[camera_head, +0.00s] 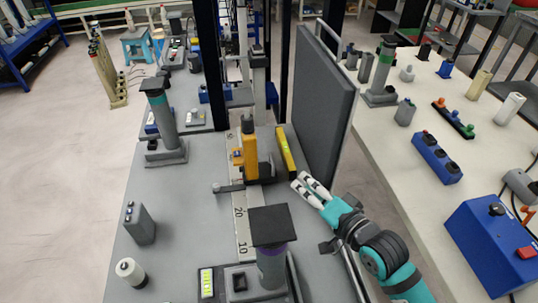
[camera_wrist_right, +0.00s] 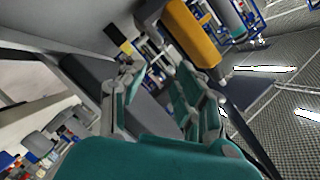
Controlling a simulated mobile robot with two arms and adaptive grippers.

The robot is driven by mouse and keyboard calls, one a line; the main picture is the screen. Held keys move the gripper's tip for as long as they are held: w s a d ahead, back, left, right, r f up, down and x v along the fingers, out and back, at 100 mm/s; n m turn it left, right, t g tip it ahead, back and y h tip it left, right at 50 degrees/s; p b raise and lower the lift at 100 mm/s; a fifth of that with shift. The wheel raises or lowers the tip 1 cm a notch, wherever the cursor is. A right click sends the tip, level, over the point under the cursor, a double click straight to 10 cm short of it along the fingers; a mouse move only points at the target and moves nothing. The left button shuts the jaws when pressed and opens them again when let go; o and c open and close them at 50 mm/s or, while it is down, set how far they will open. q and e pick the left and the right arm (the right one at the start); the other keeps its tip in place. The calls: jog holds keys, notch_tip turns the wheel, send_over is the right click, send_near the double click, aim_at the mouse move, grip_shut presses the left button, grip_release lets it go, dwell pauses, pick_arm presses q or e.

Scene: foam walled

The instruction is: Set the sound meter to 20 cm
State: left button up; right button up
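The sound meter, a yellow-orange upright device (camera_head: 249,155), stands on a dark slider over a pale ruler strip (camera_head: 243,232) on the grey bench. The ruler shows the numbers 20 and 10. The slider sits on the far side of the printed 20; its exact reading is too small to tell. A yellow body, seemingly the meter (camera_wrist_right: 192,32), shows at the top of the right wrist view. My right gripper (camera_head: 312,188) is to the right of and nearer than the meter, apart from it. Its fingers (camera_wrist_right: 160,95) are spread and empty. My left gripper is not in view.
A tall grey foam panel (camera_head: 323,105) stands right of the meter, with a yellow-faced bar (camera_head: 285,150) beside it. A dark-topped post (camera_head: 270,255) stands at the near end of the ruler. Another post (camera_head: 165,125) and a grey box (camera_head: 139,223) are to the left.

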aim_at(276, 173)
jog(key=x, duration=1.4)
jog(key=shift+w+a+f, duration=0.1)
jog(key=shift+w+a, duration=0.05)
jog(key=shift+w, duration=0.15)
jog(key=shift+w+a, duration=0.1)
jog(key=shift+a, duration=0.05)
jog(key=c, duration=0.6)
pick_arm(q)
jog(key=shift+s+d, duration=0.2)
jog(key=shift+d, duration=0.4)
pick_arm(e)
grip_shut()
